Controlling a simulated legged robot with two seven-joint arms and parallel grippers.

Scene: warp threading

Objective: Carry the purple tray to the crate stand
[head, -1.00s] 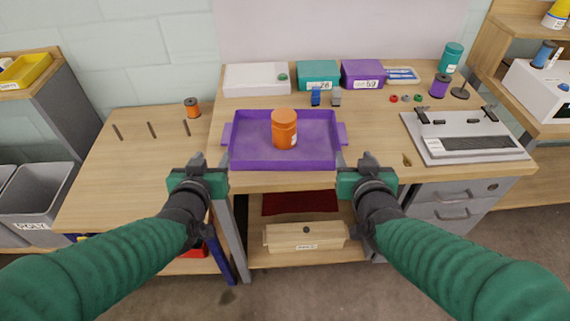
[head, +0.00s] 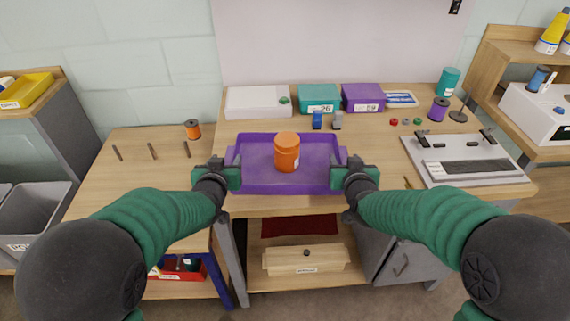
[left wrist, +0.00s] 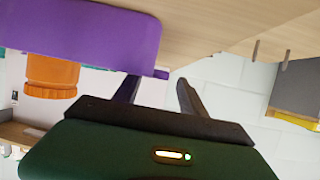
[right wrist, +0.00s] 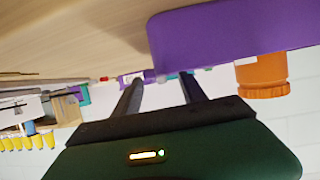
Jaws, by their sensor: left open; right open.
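The purple tray (head: 245,187) lies on the workbench near its front edge. An orange jar (head: 287,152) stands upright in it. My left gripper (head: 233,162) is open at the tray's left end; in the left wrist view its fingers (left wrist: 158,80) are apart, with the tray's handle (left wrist: 161,74) showing between their tips. My right gripper (head: 342,163) is open at the right end; in the right wrist view its fingers (right wrist: 160,78) are apart near the other handle, mostly hidden. I cannot tell which piece of furniture is the crate stand.
A lower table (head: 130,180) with several dark pegs and an orange spool (head: 192,129) adjoins on the left; its front is clear. Boxes (head: 319,97) line the bench back. A grey loom-like device (head: 465,165) lies right. A grey bin (head: 40,215) stands far left.

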